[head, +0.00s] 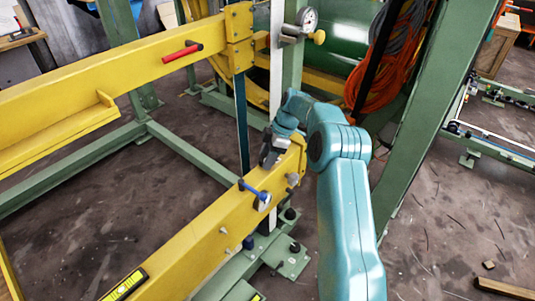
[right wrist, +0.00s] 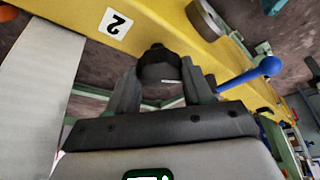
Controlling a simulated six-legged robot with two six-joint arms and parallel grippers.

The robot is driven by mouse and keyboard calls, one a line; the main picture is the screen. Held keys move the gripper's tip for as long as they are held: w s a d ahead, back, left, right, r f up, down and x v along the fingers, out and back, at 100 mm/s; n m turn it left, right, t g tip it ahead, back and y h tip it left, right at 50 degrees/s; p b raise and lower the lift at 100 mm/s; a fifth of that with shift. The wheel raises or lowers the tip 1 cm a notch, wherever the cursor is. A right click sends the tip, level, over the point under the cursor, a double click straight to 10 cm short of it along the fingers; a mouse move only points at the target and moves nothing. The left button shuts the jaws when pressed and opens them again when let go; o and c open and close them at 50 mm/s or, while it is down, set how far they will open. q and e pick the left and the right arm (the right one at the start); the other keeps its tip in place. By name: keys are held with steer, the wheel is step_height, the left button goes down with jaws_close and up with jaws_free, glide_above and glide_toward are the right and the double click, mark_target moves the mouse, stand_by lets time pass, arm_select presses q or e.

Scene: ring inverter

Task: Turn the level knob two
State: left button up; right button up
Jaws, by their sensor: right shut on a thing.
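The level knob two (right wrist: 158,66) is a black round knob with a white mark, seen in the right wrist view below a white label "2" (right wrist: 115,23) on the yellow beam. My right gripper (right wrist: 161,84) has its two dark fingers on either side of the knob and is shut on it. In the head view my right gripper (head: 272,152) is at the top of the lower yellow beam (head: 205,235), near its right end; the knob is hidden there by the gripper. My left gripper is not in view.
A blue-handled lever (head: 254,190) sits on the beam close to my gripper, also seen in the right wrist view (right wrist: 250,74). A red handle (head: 182,52) is on the upper yellow beam (head: 120,70). A green post (head: 440,100) and orange cable (head: 390,60) stand near my arm.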

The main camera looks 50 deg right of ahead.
steer(key=n+p, duration=0.2)
steer(key=n+g+p, duration=0.1)
steer(key=n, duration=0.1)
steer(key=shift+w+d+r+g+y+p, duration=0.1)
steer(key=shift+w+g+y+p, duration=0.05)
steer(key=shift+g+y+p, duration=0.2)
steer(key=shift+n+p, duration=0.45)
steer(key=shift+n, duration=0.35)
steer(key=o, duration=1)
